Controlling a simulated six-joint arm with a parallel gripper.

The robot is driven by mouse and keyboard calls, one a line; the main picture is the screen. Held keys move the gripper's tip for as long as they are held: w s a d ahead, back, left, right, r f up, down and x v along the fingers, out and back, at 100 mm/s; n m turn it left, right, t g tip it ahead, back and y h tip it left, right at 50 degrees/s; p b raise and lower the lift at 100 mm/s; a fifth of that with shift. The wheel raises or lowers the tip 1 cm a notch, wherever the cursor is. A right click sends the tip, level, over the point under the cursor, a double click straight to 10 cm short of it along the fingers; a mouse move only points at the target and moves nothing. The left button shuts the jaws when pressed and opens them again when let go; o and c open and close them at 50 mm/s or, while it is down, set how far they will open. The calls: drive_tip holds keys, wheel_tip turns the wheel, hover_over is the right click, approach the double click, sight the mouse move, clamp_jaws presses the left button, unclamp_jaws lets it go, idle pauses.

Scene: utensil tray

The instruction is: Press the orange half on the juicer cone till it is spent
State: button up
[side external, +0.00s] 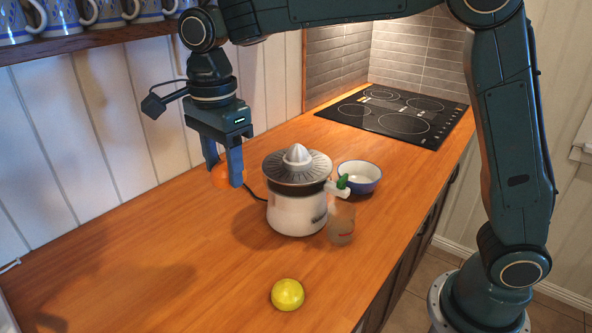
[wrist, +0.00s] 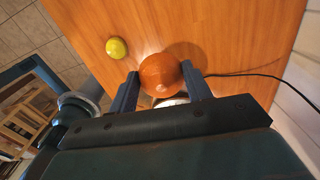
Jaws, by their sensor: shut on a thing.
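My gripper (side external: 224,177) is shut on an orange half (side external: 221,176), which sits between its two blue fingers. In the wrist view the orange half (wrist: 160,72) shows as a rounded orange shape between the fingertips. The white juicer (side external: 294,212) stands upright on the counter, to the right of my gripper in the side view. Its ribbed pale cone (side external: 298,155) rises bare from a grey dish, and the orange half is apart from it. A green-tipped spout (side external: 341,186) points right, above a clear glass (side external: 341,225). The cut face of the orange is hidden.
A yellow lemon (side external: 288,294) lies on the counter (side external: 150,262) at the front. A blue-rimmed bowl (side external: 360,178) stands behind the juicer. A black hob (side external: 395,112) is at the back. A dark cord runs behind the juicer. Mugs (side external: 60,18) stand on the shelf at upper left.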

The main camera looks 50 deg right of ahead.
drive_tip(key=shift+w+d+r, duration=0.1)
drive_tip(key=shift+d+r, duration=0.1)
drive_tip(key=shift+d, duration=0.25)
approach(295, 148)
drive_tip(key=shift+d+n, duration=0.1)
drive_tip(key=shift+n, duration=0.3)
drive_tip(key=shift+f, duration=0.25)
drive_tip(key=shift+f, duration=3.4)
drive_tip(key=shift+f, duration=0.55)
idle(2.2)
